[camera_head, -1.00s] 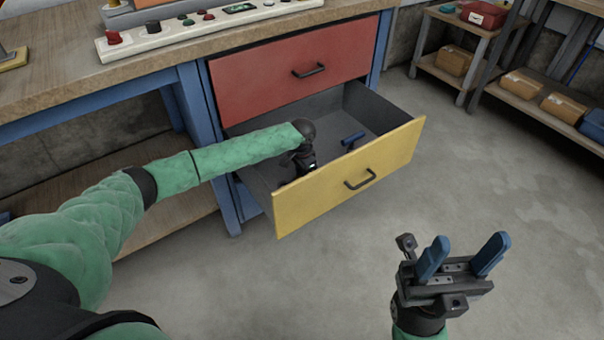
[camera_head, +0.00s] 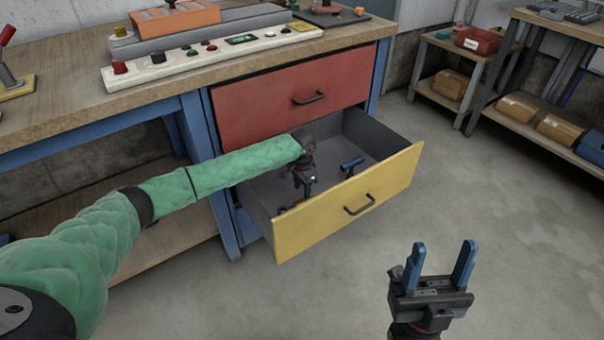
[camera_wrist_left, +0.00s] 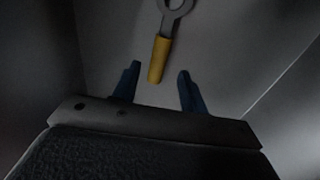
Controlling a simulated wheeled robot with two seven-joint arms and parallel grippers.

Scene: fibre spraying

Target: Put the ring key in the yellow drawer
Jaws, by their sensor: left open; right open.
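The yellow drawer (camera_head: 350,205) stands pulled open under the red drawer. My left gripper (camera_head: 305,192) is inside the drawer's outline and points down; the front panel hides part of the drawer floor. In the left wrist view, the ring key (camera_wrist_left: 158,56) has a yellow handle and a grey ring end. It lies on a grey surface, its handle end in line with the gap between my open left fingers (camera_wrist_left: 157,90), which do not touch it. My right gripper (camera_head: 440,268) is open and empty over the floor at the lower right.
The closed red drawer (camera_head: 290,100) is above. The workbench (camera_head: 75,75) bears a button panel (camera_head: 210,55). Shelves (camera_head: 545,120) with boxes stand at right. The floor between is clear.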

